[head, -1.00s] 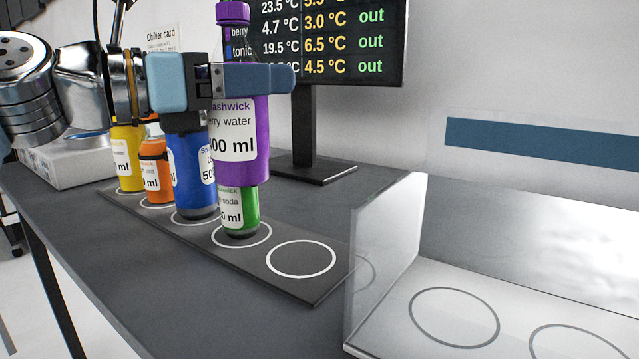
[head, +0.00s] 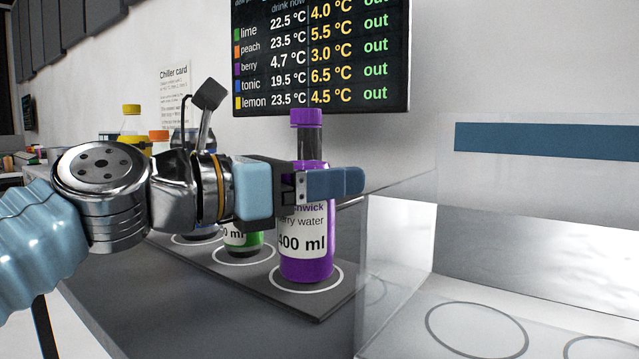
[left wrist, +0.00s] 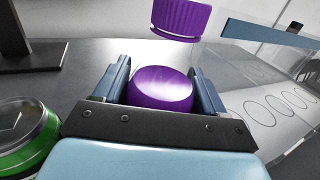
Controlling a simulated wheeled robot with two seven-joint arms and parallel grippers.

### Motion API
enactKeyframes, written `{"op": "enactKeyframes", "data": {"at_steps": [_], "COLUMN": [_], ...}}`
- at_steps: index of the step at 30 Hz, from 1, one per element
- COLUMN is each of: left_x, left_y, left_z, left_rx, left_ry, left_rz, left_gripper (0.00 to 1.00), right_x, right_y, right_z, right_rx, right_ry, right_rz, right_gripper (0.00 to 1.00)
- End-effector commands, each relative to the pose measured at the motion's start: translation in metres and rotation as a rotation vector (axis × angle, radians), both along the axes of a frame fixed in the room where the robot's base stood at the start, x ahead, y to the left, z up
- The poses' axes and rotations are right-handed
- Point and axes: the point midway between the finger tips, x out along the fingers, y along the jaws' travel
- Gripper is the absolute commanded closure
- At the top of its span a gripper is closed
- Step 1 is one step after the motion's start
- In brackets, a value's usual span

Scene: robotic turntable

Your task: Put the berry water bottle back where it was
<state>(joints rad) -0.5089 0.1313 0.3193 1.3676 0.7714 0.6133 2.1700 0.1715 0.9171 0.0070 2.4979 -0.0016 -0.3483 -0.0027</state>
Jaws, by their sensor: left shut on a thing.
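The purple berry water bottle (head: 306,262) stands upright over the rightmost white ring (head: 332,285) of the dark mat (head: 318,309). Its base looks to be at or just above the mat; I cannot tell if it touches. My left gripper (head: 335,183) is shut around the bottle's upper body. In the left wrist view the purple bottle (left wrist: 160,88) sits between the two fingers (left wrist: 161,92). The green bottle (head: 241,236) stands on the ring to the left, partly hidden by my arm. My right gripper is not in view.
The blue bottle (head: 203,232) and the lemon bottle (head: 132,122) are farther left, mostly behind my arm. A clear-walled chiller with ringed places (head: 477,330) stands close on the right. A screen (head: 320,60) with temperatures is behind.

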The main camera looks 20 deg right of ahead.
Motion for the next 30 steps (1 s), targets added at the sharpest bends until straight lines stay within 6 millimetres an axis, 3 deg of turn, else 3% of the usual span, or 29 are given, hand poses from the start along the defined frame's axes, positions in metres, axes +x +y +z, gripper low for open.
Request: {"op": "enactKeyframes", "data": {"at_steps": [3,4,9,20,30], "left_x": [0.000,0.000,0.000,-0.001,-0.020], "left_y": [0.000,0.000,0.000,0.005,0.075], "left_z": [-0.002,-0.003,-0.002,0.001,0.001], "left_rx": [-0.002,0.000,0.000,-0.001,0.000], "left_ry": [-0.001,0.000,0.000,-0.001,-0.002], "left_rz": [0.001,0.000,0.000,0.003,0.005], "left_gripper": [0.85,0.28,0.04,0.04,0.04], "right_x": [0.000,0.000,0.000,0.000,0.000], "right_y": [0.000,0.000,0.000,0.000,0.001], "right_z": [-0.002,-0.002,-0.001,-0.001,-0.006], "right_rx": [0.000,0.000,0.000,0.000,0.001], "right_ry": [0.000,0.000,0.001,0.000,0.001], "right_rz": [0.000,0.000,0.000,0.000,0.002], "right_gripper": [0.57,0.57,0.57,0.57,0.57]}}
